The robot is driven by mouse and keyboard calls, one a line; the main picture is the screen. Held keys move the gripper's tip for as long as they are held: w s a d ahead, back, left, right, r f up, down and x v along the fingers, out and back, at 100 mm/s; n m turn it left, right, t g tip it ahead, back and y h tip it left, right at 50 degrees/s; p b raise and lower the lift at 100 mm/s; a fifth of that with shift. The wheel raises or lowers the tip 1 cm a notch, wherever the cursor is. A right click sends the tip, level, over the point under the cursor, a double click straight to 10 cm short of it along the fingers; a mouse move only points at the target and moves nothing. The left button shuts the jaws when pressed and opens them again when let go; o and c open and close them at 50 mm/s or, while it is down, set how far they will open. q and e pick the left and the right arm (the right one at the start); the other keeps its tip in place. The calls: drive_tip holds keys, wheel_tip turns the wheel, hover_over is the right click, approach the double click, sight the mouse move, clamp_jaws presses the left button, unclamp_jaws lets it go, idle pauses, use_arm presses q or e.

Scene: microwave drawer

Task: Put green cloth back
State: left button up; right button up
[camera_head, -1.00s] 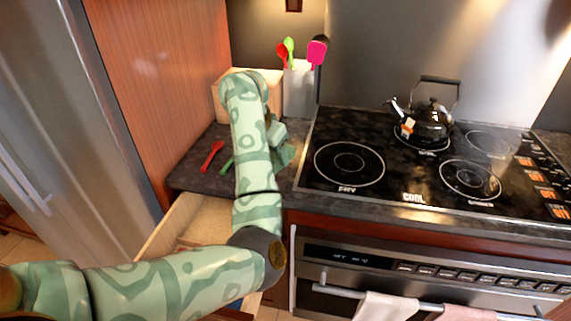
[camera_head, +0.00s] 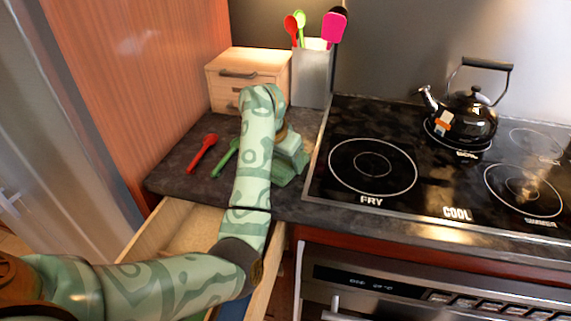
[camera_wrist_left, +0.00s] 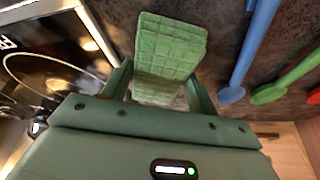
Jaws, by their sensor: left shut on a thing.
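The green cloth (camera_wrist_left: 168,48) is a folded, quilted pad in the left wrist view. My left gripper (camera_wrist_left: 158,90) is shut on its near end, with one finger on each side. In the head view the green cloth (camera_head: 291,172) shows partly beside my left gripper (camera_head: 287,158), over the dark counter left of the stove. I cannot tell whether its underside touches the counter. My left forearm hides part of this spot. An open wooden drawer (camera_head: 187,228) sits below the counter, partly covered by my arm. My right gripper is not in view.
A red spoon (camera_head: 202,153) and a green spoon (camera_head: 226,158) lie on the counter; a blue utensil (camera_wrist_left: 249,50) shows in the wrist view. Behind are a small wooden drawer box (camera_head: 240,76) and a utensil holder (camera_head: 312,78). A kettle (camera_head: 465,118) stands on the stove (camera_head: 420,190).

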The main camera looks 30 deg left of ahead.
use_arm(q)
drive_tip(key=shift+s, duration=0.35)
drive_tip(key=shift+d, duration=0.1)
drive_tip(key=o, duration=0.9)
drive_tip(key=shift+w, duration=0.15)
drive_tip(key=shift+c, duration=0.2)
drive_tip(key=shift+o, duration=1.2)
drive_tip(key=shift+w, duration=0.1)
drive_tip(key=p+v, duration=0.7)
drive_tip(key=v, duration=0.5)
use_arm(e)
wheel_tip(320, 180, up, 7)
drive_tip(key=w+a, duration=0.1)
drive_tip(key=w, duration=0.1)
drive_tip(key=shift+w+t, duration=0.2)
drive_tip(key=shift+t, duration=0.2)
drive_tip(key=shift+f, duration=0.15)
